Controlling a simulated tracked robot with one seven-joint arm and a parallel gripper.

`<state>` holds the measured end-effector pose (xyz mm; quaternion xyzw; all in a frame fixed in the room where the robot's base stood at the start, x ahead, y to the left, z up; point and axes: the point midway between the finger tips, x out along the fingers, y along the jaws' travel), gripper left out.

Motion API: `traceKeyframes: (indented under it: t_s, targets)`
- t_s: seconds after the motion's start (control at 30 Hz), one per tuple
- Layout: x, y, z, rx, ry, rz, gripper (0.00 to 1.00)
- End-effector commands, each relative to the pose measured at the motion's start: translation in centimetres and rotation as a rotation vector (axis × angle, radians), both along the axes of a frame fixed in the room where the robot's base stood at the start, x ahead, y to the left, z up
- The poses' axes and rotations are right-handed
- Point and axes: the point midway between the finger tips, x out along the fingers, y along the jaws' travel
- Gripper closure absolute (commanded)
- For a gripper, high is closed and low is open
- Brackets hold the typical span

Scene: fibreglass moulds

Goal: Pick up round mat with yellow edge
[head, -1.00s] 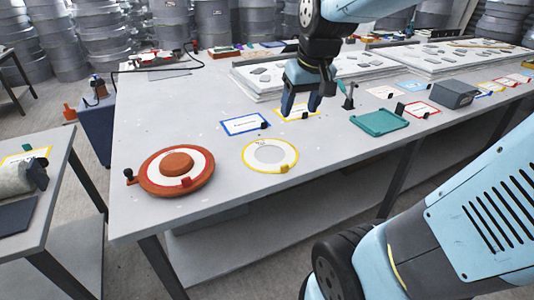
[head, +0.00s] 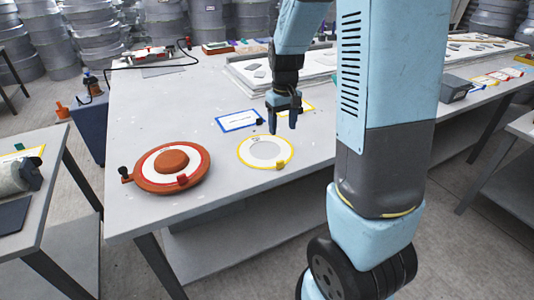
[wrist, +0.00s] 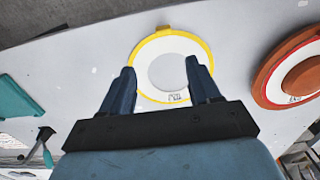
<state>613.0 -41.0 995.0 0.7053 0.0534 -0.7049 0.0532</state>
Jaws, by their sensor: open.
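The round mat with a yellow edge (head: 243,152) lies flat on the grey table, white with a grey round middle. A small yellow block sits on its front rim. My gripper (head: 284,124) is above the table, just behind and a little right of the mat in the head view. It points down and is open and empty. In the wrist view the mat (wrist: 205,54) lies ahead, with its near part between and beyond the two fingertips (wrist: 160,72). The fingers appear apart from the mat.
An orange round mould (head: 152,182) with a white ring and red edge lies left of the mat. A blue-edged card (head: 238,121) and a yellow-edged card lie behind it. A teal tray (wrist: 15,100) shows in the wrist view.

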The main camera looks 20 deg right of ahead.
Motion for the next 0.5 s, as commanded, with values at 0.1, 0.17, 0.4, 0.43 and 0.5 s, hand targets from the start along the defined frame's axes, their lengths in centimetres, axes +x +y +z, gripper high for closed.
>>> traceKeyframes:
  t_s: [0.1,0.17,0.4,0.43,0.5]
  targets:
    - [0.0,0.0,-1.3,-0.001,0.005,0.0,0.38]
    - [-0.1,0.0,-2.3,-0.001,0.006,0.0,0.38]
    - [-0.1,0.0,-6.4,-0.001,0.006,-0.001,0.38]
    - [-0.1,0.0,-6.8,-0.001,0.005,-0.001,0.38]
    - [-0.1,0.0,-7.6,0.0,0.004,-0.001,0.38]
